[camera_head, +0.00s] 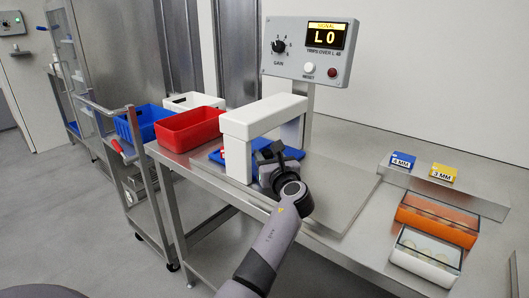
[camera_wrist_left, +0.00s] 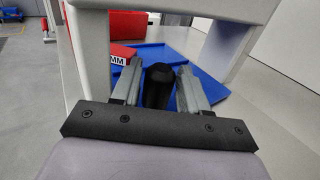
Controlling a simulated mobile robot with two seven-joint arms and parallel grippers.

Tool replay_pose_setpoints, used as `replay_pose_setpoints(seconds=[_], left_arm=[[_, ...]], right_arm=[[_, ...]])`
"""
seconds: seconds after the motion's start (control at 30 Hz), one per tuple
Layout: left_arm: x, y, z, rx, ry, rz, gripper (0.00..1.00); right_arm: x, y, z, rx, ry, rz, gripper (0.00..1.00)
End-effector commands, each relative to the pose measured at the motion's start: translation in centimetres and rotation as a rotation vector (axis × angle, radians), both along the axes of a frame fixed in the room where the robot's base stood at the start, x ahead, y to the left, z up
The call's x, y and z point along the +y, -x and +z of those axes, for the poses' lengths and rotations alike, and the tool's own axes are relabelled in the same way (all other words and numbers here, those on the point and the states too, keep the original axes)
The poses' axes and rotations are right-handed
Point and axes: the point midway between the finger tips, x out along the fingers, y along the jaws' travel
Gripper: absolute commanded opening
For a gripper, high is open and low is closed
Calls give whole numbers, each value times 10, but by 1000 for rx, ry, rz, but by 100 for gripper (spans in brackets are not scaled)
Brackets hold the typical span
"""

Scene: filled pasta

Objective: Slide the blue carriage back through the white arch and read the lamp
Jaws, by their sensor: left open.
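The white arch (camera_head: 262,117) stands on the bench, and its two posts also frame the left wrist view (camera_wrist_left: 88,40). The blue carriage (camera_head: 216,156) lies at and under the arch, partly hidden by the arch and my gripper. In the left wrist view the carriage (camera_wrist_left: 208,88) carries a black upright knob (camera_wrist_left: 158,86) and a red card marked MM (camera_wrist_left: 121,54). My left gripper (camera_head: 276,152) is at the arch's near side. Its open fingers (camera_wrist_left: 159,68) stand on either side of the knob; contact cannot be told. My right gripper is not in view.
A signal box (camera_head: 312,50) above the arch shows LO, with a white reset button (camera_head: 309,68) and a red dome (camera_head: 332,72). A red bin (camera_head: 190,129) stands left of the arch. Blue (camera_head: 402,160) and yellow (camera_head: 443,172) cards and food trays (camera_head: 425,257) lie right.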

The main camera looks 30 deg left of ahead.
Motion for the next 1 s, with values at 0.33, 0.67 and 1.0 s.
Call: replay_pose_setpoints(seconds=[0.33, 0.67, 1.0], left_arm=[[21, -16, 0, -1, -1, 1, 44], [21, -16, 0, -1, -1, 1, 12], [21, -15, 0, 1, -1, 1, 0]], right_arm=[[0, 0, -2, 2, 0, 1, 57], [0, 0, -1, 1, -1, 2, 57], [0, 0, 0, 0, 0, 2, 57]])
